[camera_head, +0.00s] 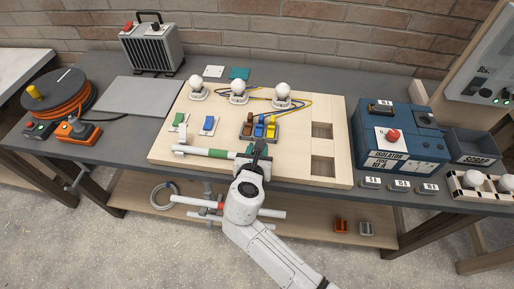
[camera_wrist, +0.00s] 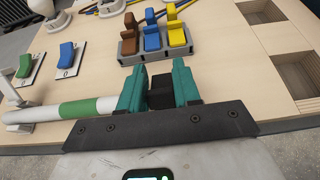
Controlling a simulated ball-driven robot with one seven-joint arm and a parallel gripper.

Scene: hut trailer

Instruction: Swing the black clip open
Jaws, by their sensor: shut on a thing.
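The black clip (camera_wrist: 160,93) is a small dark block between the two teal fingers of my gripper (camera_wrist: 158,76) in the wrist view. The fingers are shut on it, and they cover its sides. A white tube with a green band (camera_wrist: 86,108) runs from the left up to my left finger; whether it touches the clip is hidden. In the head view my gripper (camera_head: 259,151) is at the right end of the tube (camera_head: 209,152), near the front of the wooden board (camera_head: 303,164), and the clip cannot be told apart from the dark fingers.
A terminal block with brown, blue and yellow levers (camera_wrist: 154,45) stands just beyond my fingers. Green (camera_wrist: 24,67) and blue (camera_wrist: 65,55) switches are to the left. Square pockets (camera_head: 322,166) are at right. The blue isolator box (camera_head: 399,138) stands right of the board.

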